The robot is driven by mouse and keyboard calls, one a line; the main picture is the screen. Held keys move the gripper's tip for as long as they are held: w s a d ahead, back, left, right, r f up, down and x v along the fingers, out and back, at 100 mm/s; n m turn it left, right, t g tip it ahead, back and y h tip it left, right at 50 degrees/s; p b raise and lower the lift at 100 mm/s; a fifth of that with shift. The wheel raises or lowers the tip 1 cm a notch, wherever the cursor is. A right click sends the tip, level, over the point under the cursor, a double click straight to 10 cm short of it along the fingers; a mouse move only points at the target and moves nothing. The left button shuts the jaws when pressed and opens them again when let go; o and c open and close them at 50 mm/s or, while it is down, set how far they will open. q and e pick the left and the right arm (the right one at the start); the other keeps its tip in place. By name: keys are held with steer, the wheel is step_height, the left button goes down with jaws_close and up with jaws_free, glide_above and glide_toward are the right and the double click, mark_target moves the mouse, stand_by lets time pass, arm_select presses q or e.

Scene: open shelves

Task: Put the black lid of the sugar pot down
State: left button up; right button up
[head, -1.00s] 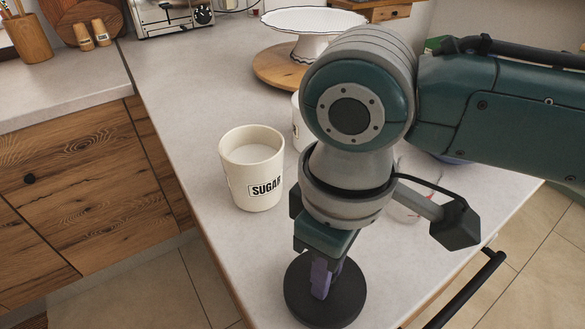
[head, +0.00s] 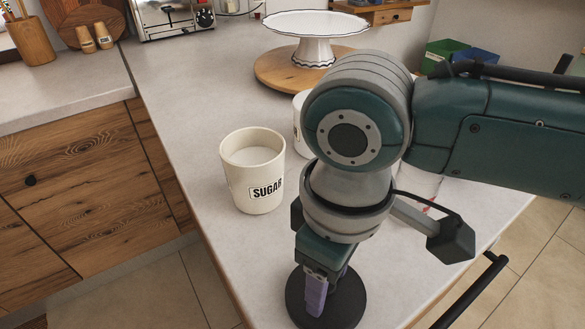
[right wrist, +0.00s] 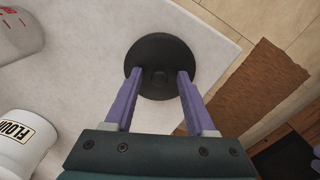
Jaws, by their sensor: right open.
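The sugar pot (head: 252,172) stands open on the counter, with white contents showing inside. Its black lid (head: 348,300) lies on the counter near the front corner, in front and to the right of the pot. In the right wrist view the round lid (right wrist: 160,52) shows a small knob at its middle. My right gripper (head: 316,298) points down over the lid. Its purple fingers (right wrist: 156,88) are open, one on each side of the knob and apart from it. My left gripper is in neither view.
A white flour pot (right wrist: 22,138) stands at the left in the right wrist view. A white cake stand (head: 314,30) on a round wooden board (head: 270,70) is behind. The counter's front edge runs close to the lid.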

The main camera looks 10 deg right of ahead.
step_height(320, 180, up, 12)
steer(key=p, duration=0.2)
steer(key=s+a+f+m+t+y, duration=0.1)
steer(key=s+a+f+y, duration=0.2)
steer(key=s+a+y, duration=0.15)
steer(key=s+d+f+m+t+h, duration=0.1)
steer(key=s+d+m+h, duration=0.1)
steer(key=s+d, duration=0.2)
steer(key=s+d+f+m+t+h, duration=0.1)
steer(key=s+d+m+h, duration=0.1)
steer(key=d, duration=0.8)
steer(key=shift+s+m+t, duration=0.3)
steer(key=shift+s+m, duration=0.5)
steer(key=shift+s, duration=0.05)
steer(key=shift+r, duration=0.1)
